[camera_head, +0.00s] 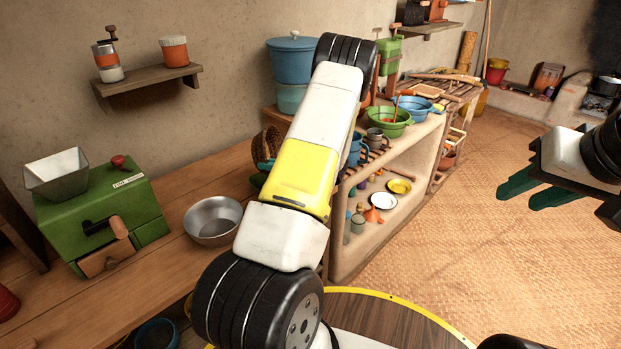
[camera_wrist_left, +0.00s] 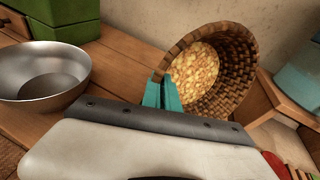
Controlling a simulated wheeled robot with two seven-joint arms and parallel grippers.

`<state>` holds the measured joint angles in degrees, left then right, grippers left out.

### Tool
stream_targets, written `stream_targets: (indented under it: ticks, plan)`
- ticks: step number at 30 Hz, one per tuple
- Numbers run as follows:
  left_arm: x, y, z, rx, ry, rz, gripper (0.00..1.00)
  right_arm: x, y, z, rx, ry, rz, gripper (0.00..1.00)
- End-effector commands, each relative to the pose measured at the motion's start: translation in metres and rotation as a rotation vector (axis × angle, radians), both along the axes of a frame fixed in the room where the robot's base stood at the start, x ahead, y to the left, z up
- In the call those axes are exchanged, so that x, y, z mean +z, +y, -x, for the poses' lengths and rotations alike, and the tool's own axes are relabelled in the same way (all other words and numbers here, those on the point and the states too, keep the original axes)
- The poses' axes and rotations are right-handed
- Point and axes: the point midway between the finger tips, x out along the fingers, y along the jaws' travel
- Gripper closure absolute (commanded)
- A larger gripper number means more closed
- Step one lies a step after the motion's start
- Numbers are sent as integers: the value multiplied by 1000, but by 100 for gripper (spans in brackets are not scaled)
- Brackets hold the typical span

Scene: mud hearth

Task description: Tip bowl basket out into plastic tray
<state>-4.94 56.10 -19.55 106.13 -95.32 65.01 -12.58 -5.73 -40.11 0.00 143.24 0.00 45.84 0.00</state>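The bowl basket (camera_wrist_left: 232,62) is woven in brown and holds yellowish pieces. In the wrist view its opening faces the camera and it looks tilted. In the head view only a sliver of the basket (camera_head: 257,148) shows behind my left arm. My left gripper (camera_wrist_left: 163,92) has its two teal fingers close together on the basket's rim. Whether the basket touches the table is hidden. My right gripper (camera_head: 520,198) is empty over the floor at the right, its dark green fingers apart. I cannot make out a plastic tray in either view.
A metal bowl (camera_head: 213,218) stands on the wooden table (camera_head: 165,255), left of my left arm. A green mill (camera_head: 100,213) stands further left. A blue lidded pot (camera_head: 291,62) is at the back. Clay shelves (camera_head: 352,240) with bowls and small wares stand beyond my arm.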

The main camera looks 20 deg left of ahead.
Motion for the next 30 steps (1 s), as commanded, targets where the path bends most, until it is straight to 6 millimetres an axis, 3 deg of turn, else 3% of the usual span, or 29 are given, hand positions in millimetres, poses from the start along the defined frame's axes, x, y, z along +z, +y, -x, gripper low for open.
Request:
stream_targets:
  ticks: [30]
  plan:
    - [4,-13,-4,-1,19,-85,100,0,0,0,0,0,0,64]
